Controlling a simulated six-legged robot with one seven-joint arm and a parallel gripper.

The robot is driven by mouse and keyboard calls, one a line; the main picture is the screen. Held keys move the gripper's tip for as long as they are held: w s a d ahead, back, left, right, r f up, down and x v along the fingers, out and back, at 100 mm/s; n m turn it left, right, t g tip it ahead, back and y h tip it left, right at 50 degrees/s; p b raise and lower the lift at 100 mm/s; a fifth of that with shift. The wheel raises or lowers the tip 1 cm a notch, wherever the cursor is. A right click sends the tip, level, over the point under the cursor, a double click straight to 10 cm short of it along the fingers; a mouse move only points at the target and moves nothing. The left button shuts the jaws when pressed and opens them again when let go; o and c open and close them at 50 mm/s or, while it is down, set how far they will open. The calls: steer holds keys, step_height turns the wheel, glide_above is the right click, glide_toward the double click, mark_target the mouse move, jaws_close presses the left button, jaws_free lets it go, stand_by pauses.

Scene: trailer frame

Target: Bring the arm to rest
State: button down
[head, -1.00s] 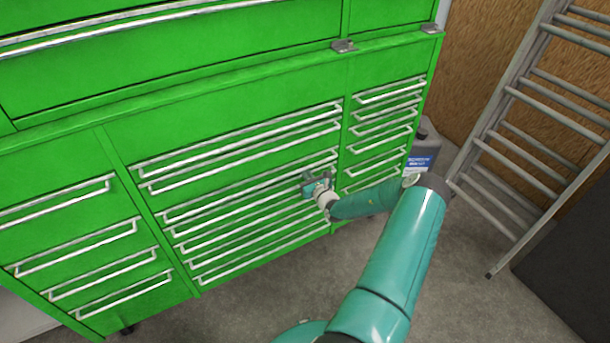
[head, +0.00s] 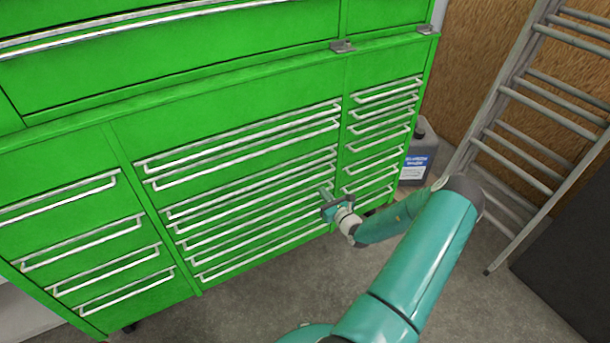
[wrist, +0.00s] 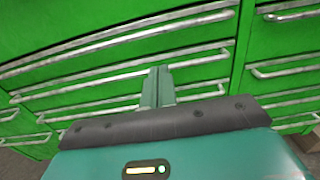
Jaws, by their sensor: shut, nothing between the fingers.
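My gripper (head: 327,200) is in front of the middle drawers of the green tool cabinet (head: 230,105), near their right end. In the wrist view my gripper (wrist: 158,80) points toward the drawer fronts, with its two fingers together and nothing between them. My teal arm reaches in from the lower right, bent at the elbow. The fingers look apart from the drawer handles, but the exact gap cannot be told.
The cabinet's drawers all look closed, with silver bar handles (head: 250,215) sticking out. A grey canister (head: 420,150) stands right of the cabinet. A metal ladder (head: 535,120) leans at the right by a dark panel (head: 565,255). Grey floor (head: 260,300) is open in front.

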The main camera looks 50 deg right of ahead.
steer(key=w+a+r+n+g+y, duration=0.25)
steer(key=a+r+n+y, duration=0.35)
steer(key=a, duration=0.4)
steer(key=w+a+r+n+g+y, duration=0.2)
steer(key=a+r+n+g+y, duration=0.2)
steer(key=a+r+n, duration=0.6)
steer(key=w+a+r+n+g+y, duration=0.2)
steer(key=a+r+n+g+y, duration=0.3)
steer(key=a, duration=0.6)
steer(key=s+a+r+n+g+h, duration=0.35)
steer(key=s+a+r+n, duration=0.55)
steer(key=a, duration=0.3)
steer(key=s+a+r+n+t+h, duration=0.2)
steer(key=s+r+n+h, duration=0.4)
steer(key=s+r+n, duration=0.3)
steer(key=s+t, duration=0.1)
steer(key=s, duration=0.3)
steer(key=shift+a, duration=0.2)
steer(key=shift+h, duration=0.25)
